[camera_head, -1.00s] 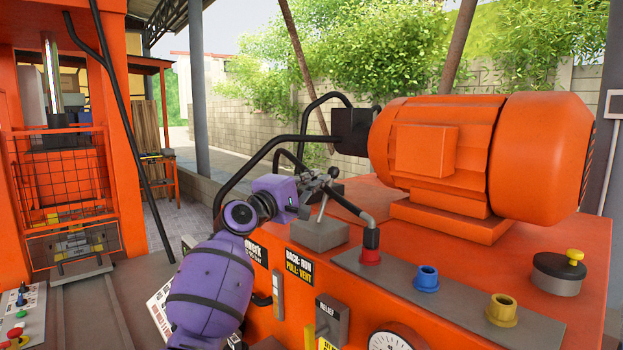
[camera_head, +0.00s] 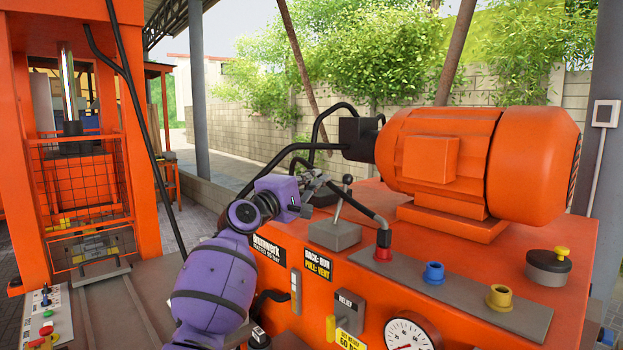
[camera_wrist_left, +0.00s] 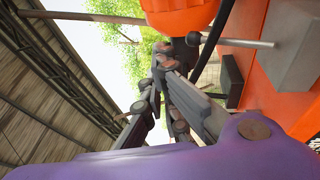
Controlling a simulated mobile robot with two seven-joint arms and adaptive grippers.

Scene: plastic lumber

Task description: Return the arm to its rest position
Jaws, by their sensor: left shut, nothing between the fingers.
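My left arm is purple and comes in from the lower left in the camera_head view. Its dark gripper (camera_head: 316,182) is shut and empty, in the air just left of the valve lever (camera_head: 343,198). The lever is a thin metal rod with a black knob, tilted slightly right, standing on a grey block (camera_head: 335,234) on the orange machine. In the left wrist view the shut fingers (camera_wrist_left: 163,66) show near the middle. The lever (camera_wrist_left: 230,43) lies to their right there, its dark knob close to them in the picture. My right gripper is not in view.
The orange machine (camera_head: 450,255) carries a big motor (camera_head: 480,160), red, blue and yellow ports, a gauge (camera_head: 406,335) and a yellow-topped cap (camera_head: 549,267). Black hoses (camera_head: 275,158) run behind my gripper. An orange press (camera_head: 80,180) with a mesh guard stands at left.

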